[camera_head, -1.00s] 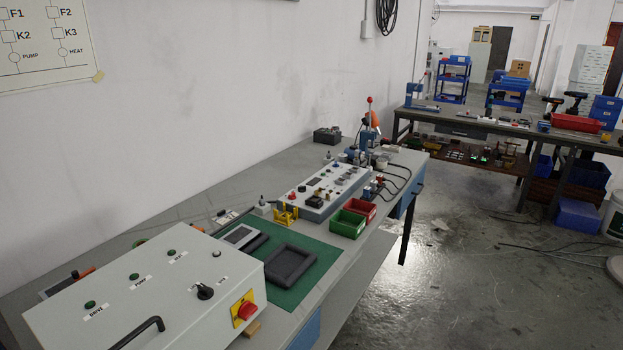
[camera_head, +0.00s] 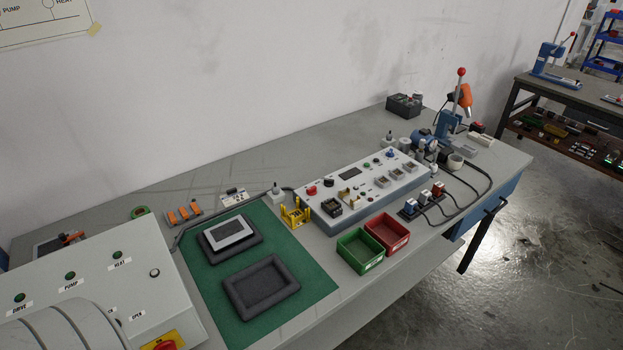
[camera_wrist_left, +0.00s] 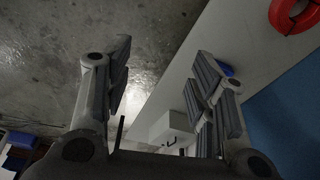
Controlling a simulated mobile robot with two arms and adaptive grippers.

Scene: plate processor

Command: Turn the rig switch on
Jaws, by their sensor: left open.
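I cannot tell which control is the rig switch. A grey-white control box (camera_head: 135,262) with labelled DRIVE, PUMP and HEAT lamps stands at the lower left of the head view. Its red switch on a yellow plate (camera_head: 163,341) is cut by the bottom edge. My left arm covers the front of this box, and its black selector knob is not visible. A long panel (camera_head: 405,189) with a red button (camera_head: 312,190), a black knob (camera_head: 328,183) and a small display lies mid-bench. In the left wrist view my left gripper (camera_wrist_left: 165,58) is open and empty.
A green mat (camera_head: 205,275) holds two dark trays. Green (camera_head: 358,252) and red (camera_head: 388,234) bins sit at the bench's front edge. A lever press (camera_head: 452,122) and cables stand farther right. The wrist view shows floor and a red ring (camera_wrist_left: 294,14).

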